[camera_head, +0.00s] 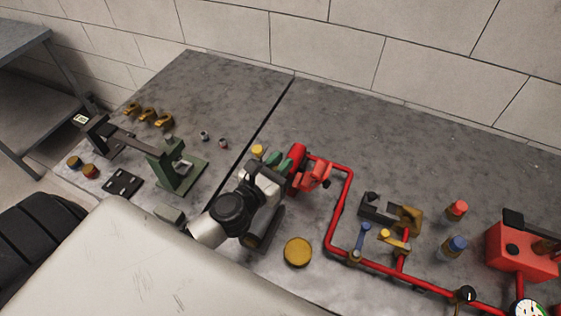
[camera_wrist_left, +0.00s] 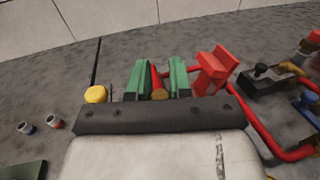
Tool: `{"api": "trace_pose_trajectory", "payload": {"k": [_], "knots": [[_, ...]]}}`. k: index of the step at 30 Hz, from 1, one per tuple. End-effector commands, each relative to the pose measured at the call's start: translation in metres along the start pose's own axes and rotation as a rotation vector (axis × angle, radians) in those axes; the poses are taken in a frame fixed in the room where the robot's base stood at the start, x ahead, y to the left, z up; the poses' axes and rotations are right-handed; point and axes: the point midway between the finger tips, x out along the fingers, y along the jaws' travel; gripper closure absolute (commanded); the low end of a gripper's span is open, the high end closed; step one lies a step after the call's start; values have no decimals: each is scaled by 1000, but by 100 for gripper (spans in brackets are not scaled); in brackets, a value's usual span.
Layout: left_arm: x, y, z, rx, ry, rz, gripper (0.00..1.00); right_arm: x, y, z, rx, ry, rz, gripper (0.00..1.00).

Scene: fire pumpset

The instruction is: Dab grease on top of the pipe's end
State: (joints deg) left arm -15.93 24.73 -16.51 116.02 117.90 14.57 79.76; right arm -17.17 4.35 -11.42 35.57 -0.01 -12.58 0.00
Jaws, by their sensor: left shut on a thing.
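My left gripper (camera_head: 284,164) has green fingers and reaches over the bench beside the red pipe (camera_head: 342,205). In the left wrist view the gripper (camera_wrist_left: 160,82) is shut on a narrow tool (camera_wrist_left: 159,94) with a tan round end and red beyond it. The tool's far tip is hidden. A thick red pipe part (camera_head: 297,158) stands just right of the fingers in the head view; I cannot tell whether the tool touches it. A round yellow-brown tin (camera_head: 298,252) lies on the bench in front of the pipe. My right gripper is not in view.
A red clamp-like block (camera_head: 316,176) stands right of the fingers. A small yellow thing (camera_head: 258,150) is at their left. A green press-like fixture (camera_head: 176,168) stands farther left. Bottles (camera_head: 452,247) and a red box (camera_head: 520,250) are at the right. The back bench is clear.

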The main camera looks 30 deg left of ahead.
Motion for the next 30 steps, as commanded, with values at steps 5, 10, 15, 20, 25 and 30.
{"api": "trace_pose_trajectory", "payload": {"k": [5,10,15,20,25,30], "knots": [[0,0,0,0,0,0,100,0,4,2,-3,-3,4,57],[0,0,-1,0,0,0,100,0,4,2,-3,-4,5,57],[0,0,-3,0,0,0,100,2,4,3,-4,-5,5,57],[0,0,-5,0,0,0,100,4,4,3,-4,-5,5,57],[0,0,-7,0,0,0,100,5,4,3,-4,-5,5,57],[0,0,-6,0,0,0,100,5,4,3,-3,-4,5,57]]}}
